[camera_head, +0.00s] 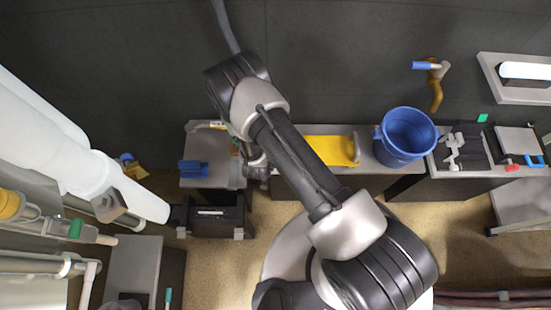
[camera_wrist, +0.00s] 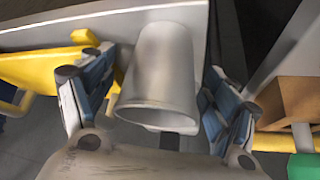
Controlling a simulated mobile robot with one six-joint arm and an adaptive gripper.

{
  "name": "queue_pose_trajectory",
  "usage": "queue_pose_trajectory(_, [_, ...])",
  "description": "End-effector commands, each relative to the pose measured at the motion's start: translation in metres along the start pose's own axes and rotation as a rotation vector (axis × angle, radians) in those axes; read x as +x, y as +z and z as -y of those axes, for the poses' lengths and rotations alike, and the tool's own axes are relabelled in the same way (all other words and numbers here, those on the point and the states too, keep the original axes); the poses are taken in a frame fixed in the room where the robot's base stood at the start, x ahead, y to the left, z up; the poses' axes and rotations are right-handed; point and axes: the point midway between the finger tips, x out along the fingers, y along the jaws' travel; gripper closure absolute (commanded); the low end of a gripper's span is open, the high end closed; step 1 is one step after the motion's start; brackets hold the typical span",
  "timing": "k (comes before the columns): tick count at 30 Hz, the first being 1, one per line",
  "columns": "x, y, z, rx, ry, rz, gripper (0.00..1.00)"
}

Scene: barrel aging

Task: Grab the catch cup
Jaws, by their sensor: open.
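A plain light-grey cup (camera_wrist: 158,75) shows in the middle of the wrist view, tilted in the picture, with its wider rim toward the camera. My gripper (camera_wrist: 160,82) is open, with one blue-and-grey finger on each side of the cup. Gaps show between the fingers and the cup's sides, more clearly on the right. In the head view my gripper (camera_head: 257,166) is over the left part of the grey bench, mostly hidden under my arm. I cannot make out the cup there.
A yellow item (camera_head: 325,150) and a blue bucket (camera_head: 405,136) stand on the bench (camera_head: 366,160) right of my arm. A blue item (camera_head: 193,169) lies to the left. Large white pipes (camera_head: 80,160) fill the far left. In the wrist view, a brown block (camera_wrist: 292,103) is at right.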

Motion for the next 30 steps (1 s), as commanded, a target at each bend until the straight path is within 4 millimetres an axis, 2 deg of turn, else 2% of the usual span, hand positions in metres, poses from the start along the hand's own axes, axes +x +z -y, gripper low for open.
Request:
queue_pose_trajectory(8, [0.0027, -0.0005, -0.0001, 0.000, 0.000, 0.000, 0.20])
queue_pose_trajectory(30, [0.0026, -0.0005, 0.0001, 0.000, 0.000, 0.000, 0.69])
